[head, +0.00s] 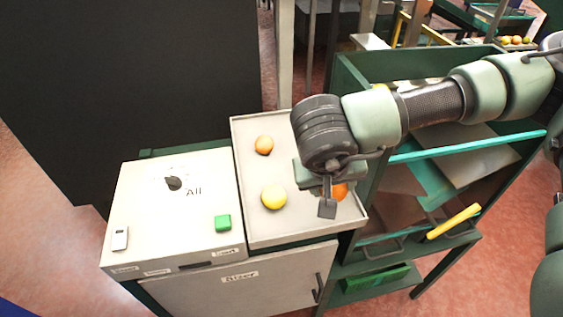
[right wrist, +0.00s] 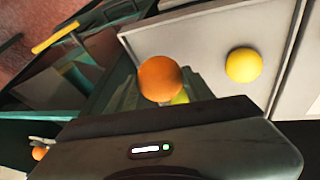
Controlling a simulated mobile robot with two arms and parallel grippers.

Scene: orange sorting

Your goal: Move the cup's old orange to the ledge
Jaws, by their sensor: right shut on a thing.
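My right gripper (head: 328,196) is over the right part of a pale tray (head: 295,228), shut on an orange (head: 341,191). The gripper partly hides this orange in the head view. In the right wrist view the held orange (right wrist: 160,78) shows in front of the dark gripper body, with a small yellow-green patch just below it that I cannot identify. An orange fruit (head: 264,145) and a yellow fruit (head: 273,196) lie apart on the tray. The yellow one also shows in the right wrist view (right wrist: 243,65). I cannot make out the cup or clearly identify the ledge. My left gripper is not in view.
A white control box (head: 175,225) with a dark knob and a green button (head: 223,223) stands left of the tray. A green shelf rack (head: 470,140) with a yellow bar (head: 454,221) stands to the right. Another orange (right wrist: 40,153) shows low at the left.

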